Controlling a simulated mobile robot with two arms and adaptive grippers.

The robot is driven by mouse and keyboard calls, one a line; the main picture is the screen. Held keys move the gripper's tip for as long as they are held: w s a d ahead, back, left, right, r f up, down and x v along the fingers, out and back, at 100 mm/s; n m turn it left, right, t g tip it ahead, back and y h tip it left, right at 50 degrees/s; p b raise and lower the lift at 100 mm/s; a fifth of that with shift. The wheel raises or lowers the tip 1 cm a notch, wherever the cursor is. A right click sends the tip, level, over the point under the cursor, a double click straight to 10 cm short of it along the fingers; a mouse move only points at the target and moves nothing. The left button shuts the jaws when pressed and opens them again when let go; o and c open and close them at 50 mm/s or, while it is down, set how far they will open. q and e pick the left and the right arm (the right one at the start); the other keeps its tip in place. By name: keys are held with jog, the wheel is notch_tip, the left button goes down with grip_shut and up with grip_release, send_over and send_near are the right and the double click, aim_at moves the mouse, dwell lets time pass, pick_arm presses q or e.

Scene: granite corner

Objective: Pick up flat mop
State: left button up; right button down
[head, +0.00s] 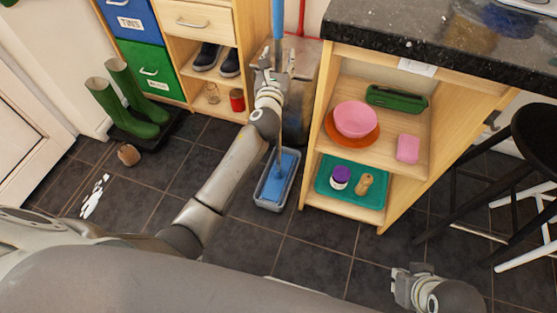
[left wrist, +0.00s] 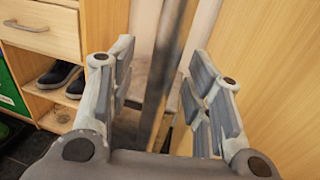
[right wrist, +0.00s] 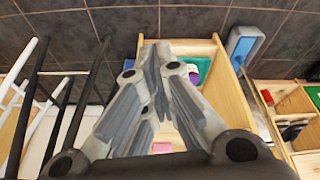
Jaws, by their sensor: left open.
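The flat mop stands upright, its blue upper handle (head: 278,18) rising past my left gripper (head: 274,68). Its blue head (head: 275,181) sits in a grey tray (head: 262,199) on the floor. In the left wrist view the handle (left wrist: 172,75) runs between the spread fingers of my left gripper (left wrist: 163,62), with gaps on both sides. My left gripper is open around the handle. The left hand hides part of the handle in the head view. My right gripper (head: 408,285) is low at the right; in the right wrist view its fingers (right wrist: 157,58) meet, empty.
A wooden shelf unit with a granite top (head: 440,45) stands right of the mop, holding a pink bowl (head: 356,118) and a teal tray (head: 350,196). A shoe cabinet (head: 197,20) and green boots (head: 125,100) are left. A black stool (head: 535,140) stands right.

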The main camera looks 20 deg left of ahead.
pick_arm(q)
grip_shut()
jog(key=shift+r, duration=0.1)
